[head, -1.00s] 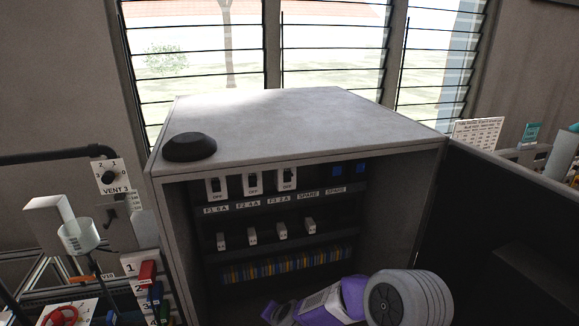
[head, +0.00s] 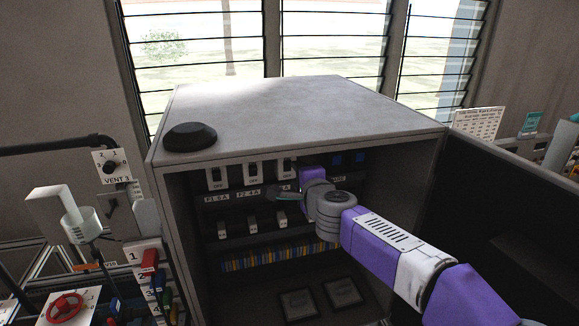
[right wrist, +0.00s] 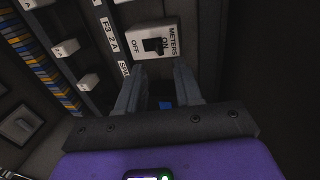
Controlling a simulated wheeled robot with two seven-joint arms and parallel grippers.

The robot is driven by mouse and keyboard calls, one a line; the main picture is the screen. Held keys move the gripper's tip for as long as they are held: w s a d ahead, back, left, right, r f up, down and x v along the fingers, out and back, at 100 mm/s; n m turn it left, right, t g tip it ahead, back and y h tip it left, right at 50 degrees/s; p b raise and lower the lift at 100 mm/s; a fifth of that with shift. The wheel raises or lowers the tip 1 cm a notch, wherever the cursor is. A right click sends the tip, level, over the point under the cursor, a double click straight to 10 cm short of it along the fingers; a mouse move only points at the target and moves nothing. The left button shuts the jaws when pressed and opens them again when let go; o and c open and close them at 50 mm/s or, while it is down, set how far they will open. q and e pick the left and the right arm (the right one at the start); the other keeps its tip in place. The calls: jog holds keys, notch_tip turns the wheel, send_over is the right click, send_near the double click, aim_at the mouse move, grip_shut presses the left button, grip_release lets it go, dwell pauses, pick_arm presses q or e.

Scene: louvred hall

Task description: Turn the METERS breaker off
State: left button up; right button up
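The METERS breaker (right wrist: 152,40) is a white plate with a black toggle, marked OFF on the left and ON on the right in the right wrist view. I cannot tell for certain which way its toggle is thrown. In the head view it appears to be the third white breaker (head: 285,167) in the top row, partly covered by my right gripper (head: 283,195). In the wrist view that gripper (right wrist: 158,78) has its two fingers apart, with nothing between them, just short of the plate. My left gripper is out of view.
The grey cabinet (head: 165,220) surrounds the breakers, with its dark door (head: 500,230) open at right. A second row of white switches (head: 251,224) and coloured terminals (head: 260,259) lie below. A black puck (head: 190,135) rests on top. Valves and levers (head: 66,305) stand at left.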

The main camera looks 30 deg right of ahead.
jog(key=x, duration=0.7)
jog(key=shift+w+p, duration=0.1)
jog(key=shift+p, duration=0.25)
